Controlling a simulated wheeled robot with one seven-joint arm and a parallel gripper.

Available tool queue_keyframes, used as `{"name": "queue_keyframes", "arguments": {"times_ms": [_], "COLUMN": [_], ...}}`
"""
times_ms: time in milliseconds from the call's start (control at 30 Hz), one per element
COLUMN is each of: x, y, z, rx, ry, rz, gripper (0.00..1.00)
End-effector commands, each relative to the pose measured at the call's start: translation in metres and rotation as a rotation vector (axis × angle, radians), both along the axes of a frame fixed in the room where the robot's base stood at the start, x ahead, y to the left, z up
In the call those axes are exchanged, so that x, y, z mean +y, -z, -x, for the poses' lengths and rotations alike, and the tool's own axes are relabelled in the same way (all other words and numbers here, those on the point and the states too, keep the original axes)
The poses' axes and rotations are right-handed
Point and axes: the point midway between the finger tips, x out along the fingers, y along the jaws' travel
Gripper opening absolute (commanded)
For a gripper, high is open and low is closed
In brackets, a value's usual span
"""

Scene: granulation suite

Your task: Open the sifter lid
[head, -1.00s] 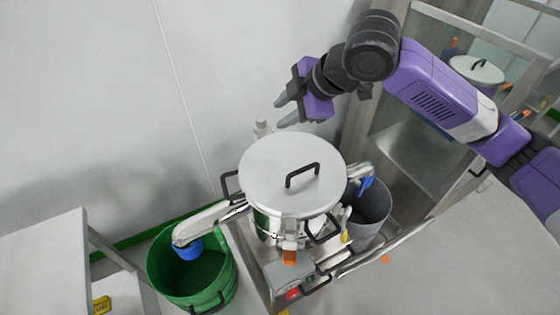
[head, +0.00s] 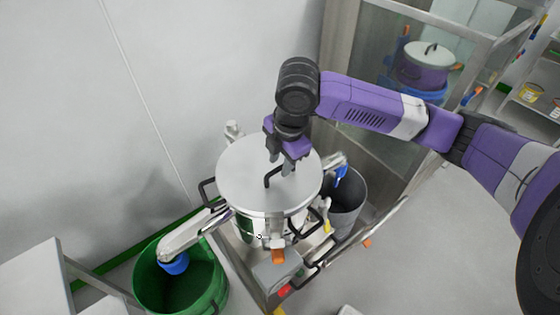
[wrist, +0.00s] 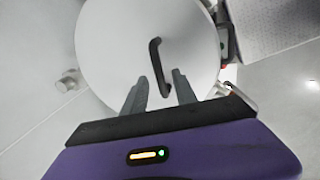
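The sifter lid (head: 245,178) is a round, pale grey disc lying flat on top of the sifter. Its black bar handle (head: 268,180) stands up near the lid's middle and right side in the head view. My gripper (head: 281,168) is over the lid, pointing down, with its fingertips close to the handle. In the wrist view, the two grey fingers (wrist: 160,90) are apart, with the near end of the handle (wrist: 156,62) between or just beyond their tips. I cannot tell whether they touch it. The lid (wrist: 115,45) also fills the upper middle there.
A green bin (head: 150,280) stands at the left under a spout with a blue end. A grey bin (head: 345,205) is at the right of the sifter. A control box (head: 275,270) is at the front. A wall (head: 60,120) rises behind, and a glazed cabinet is at the right.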

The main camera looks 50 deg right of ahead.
Motion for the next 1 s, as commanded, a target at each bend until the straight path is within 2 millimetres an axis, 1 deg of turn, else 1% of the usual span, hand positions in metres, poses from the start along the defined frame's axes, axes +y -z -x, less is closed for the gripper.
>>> {"name": "queue_keyframes", "arguments": {"times_ms": [133,367,400,567,1000], "x": [-0.0007,-0.0005,-0.0005,-0.0004,-0.0002], "y": [0.0079,0.0093,0.0092,0.0091,0.0088], "z": [-0.0014,-0.0019,-0.0018,-0.0019,-0.0018], "rx": [0.0,-0.001,-0.001,-0.001,-0.001], "ry": [0.001,0.0,0.0,0.0,0.0], "rz": [0.001,0.001,0.001,0.0,0.0], "gripper": [0.34,0.34,0.32,0.01,0.0]}}
